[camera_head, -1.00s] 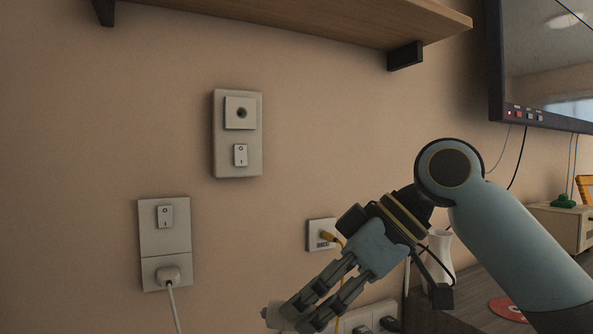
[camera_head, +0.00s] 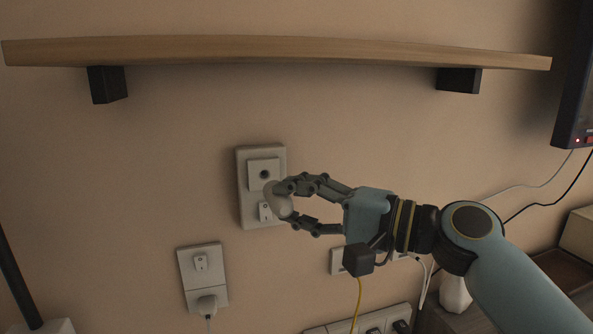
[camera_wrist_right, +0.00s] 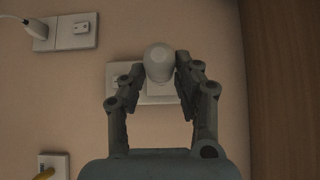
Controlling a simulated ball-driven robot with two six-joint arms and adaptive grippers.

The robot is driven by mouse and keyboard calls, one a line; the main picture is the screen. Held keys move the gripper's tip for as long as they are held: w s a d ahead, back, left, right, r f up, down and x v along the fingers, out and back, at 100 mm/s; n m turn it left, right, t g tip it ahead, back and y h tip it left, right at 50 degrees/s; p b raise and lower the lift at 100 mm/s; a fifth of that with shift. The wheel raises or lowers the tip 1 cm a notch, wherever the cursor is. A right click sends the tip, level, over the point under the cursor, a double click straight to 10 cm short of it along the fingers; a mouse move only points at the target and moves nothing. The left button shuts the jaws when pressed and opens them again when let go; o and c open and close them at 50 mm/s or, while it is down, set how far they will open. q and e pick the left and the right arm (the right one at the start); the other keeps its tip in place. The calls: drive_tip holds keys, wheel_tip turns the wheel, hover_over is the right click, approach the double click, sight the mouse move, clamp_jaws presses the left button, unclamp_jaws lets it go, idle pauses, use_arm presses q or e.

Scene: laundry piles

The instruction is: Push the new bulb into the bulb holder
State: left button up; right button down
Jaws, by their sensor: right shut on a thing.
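The bulb (camera_head: 275,203) is white and rounded, held at the fingertips of my right gripper (camera_head: 286,202). My right gripper is shut on it. The bulb holder (camera_head: 264,174) is a square plate with a dark round hole, in the upper part of a wall panel. In the head view the bulb shows just below the hole, over the panel's lower part. In the right wrist view the bulb (camera_wrist_right: 159,60) covers part of the holder (camera_wrist_right: 160,89). I cannot tell how far the bulb is from the panel. My left gripper is not in view.
A rocker switch (camera_head: 265,211) sits on the same panel, partly behind the bulb. A lower-left panel (camera_head: 188,277) has a switch and a plug. A wooden shelf (camera_head: 280,50) runs above. A socket strip (camera_head: 345,325) and a white vase (camera_head: 455,294) are below.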

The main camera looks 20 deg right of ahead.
idle(0.4)
drive_tip(key=shift+w+b, duration=0.85)
drive_tip(key=shift+w, duration=1.6)
drive_tip(key=shift+w+b, duration=0.45)
drive_tip(key=shift+w, duration=0.5)
idle(0.4)
drive_tip(key=c, duration=0.9)
unclamp_jaws()
drive_tip(key=shift+o, duration=0.2)
drive_tip(key=s+p, duration=0.2)
drive_tip(key=s, duration=0.7)
